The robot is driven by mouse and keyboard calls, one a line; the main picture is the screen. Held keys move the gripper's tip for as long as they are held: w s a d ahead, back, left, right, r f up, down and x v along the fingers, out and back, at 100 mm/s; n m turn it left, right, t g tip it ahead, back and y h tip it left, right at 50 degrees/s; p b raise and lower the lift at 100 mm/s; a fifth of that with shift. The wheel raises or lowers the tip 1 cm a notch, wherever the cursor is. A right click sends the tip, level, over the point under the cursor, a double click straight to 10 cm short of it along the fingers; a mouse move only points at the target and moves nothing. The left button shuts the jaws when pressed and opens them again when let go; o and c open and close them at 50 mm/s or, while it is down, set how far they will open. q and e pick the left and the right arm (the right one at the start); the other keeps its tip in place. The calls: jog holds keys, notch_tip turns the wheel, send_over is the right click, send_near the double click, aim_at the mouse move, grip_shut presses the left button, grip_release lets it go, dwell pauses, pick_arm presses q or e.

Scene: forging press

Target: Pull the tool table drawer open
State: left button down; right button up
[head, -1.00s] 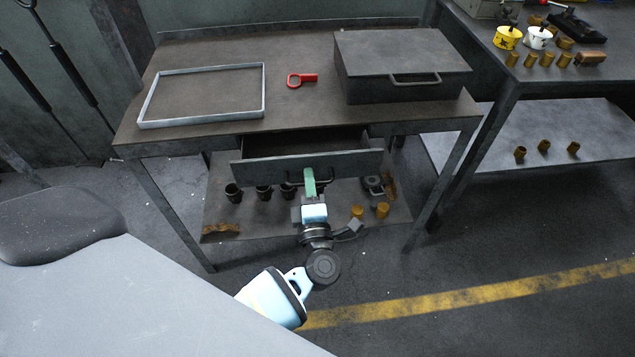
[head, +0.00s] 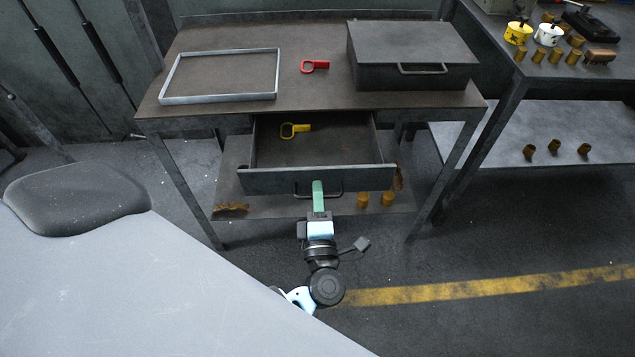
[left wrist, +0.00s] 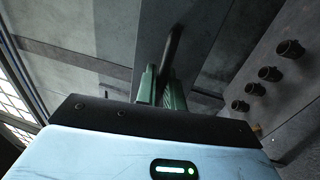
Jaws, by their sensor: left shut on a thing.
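The tool table (head: 225,122) stands ahead of me with its drawer (head: 270,182) pulled well out toward me. A yellow ring-ended tool (head: 294,130) lies inside the drawer at the back left. A dark bar handle (head: 336,193) sits on the drawer front. My left gripper (head: 318,187) has green fingers and is shut on this handle. In the left wrist view the handle (left wrist: 172,48) runs up from between the green fingers (left wrist: 161,88). My right gripper is in neither view.
A red ring-ended tool (head: 314,66), an empty metal frame tray (head: 221,98) and a closed grey box (head: 412,72) are on the tabletop. Another table (head: 511,98) stands at right. The floor at right is clear.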

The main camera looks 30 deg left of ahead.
pick_arm(q)
jog(key=shift+r+v, duration=0.2)
jog(key=shift+v, duration=0.9)
jog(key=shift+r+v, duration=0.2)
jog(key=shift+v, duration=0.85)
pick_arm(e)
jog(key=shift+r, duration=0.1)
pick_arm(q)
jog(key=shift+s, duration=0.1)
jog(key=c, duration=1.6)
grip_release()
jog(key=shift+d+f, duration=0.1)
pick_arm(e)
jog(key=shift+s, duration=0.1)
